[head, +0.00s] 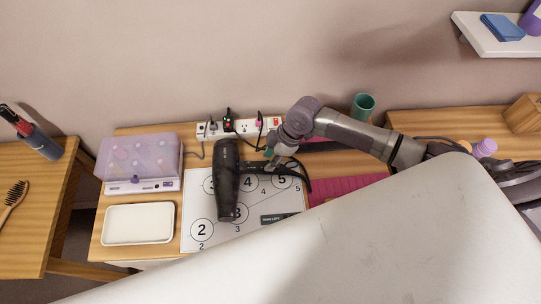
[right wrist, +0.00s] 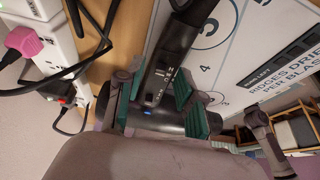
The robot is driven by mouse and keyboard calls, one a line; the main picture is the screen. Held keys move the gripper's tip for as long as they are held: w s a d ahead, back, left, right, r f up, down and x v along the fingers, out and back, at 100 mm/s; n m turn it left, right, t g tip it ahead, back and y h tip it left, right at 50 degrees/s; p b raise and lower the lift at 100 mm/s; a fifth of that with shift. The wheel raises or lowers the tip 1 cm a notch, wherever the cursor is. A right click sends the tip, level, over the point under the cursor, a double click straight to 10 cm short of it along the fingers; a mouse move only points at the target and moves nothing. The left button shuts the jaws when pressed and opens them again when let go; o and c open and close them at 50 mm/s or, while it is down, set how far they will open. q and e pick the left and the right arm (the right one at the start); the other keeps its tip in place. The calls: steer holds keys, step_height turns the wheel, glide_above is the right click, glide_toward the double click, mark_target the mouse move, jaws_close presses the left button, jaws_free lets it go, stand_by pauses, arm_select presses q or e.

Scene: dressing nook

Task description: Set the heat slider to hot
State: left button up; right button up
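The black hair dryer (head: 227,182) lies on a numbered white mat (head: 196,236), its handle toward the right. My right gripper (head: 279,161) is over the handle area, just right of the barrel. In the right wrist view, the gripper (right wrist: 158,98) has its teal-padded fingers spread apart on either side of the handle (right wrist: 178,45). I cannot tell whether the pads touch it. Small switches with pale marks (right wrist: 160,74) show on the handle between the fingers, with a blue light (right wrist: 147,113) nearby. The heat slider's setting is too small to read. My left gripper is out of view.
A power strip (head: 245,127) with plugs and cords stands behind the dryer. A purple translucent box (head: 140,158) and a white tray (head: 138,224) are at the left. A pink mat (head: 345,188) and a green cup (head: 363,105) are at the right.

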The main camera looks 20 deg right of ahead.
steer(key=v, duration=1.2)
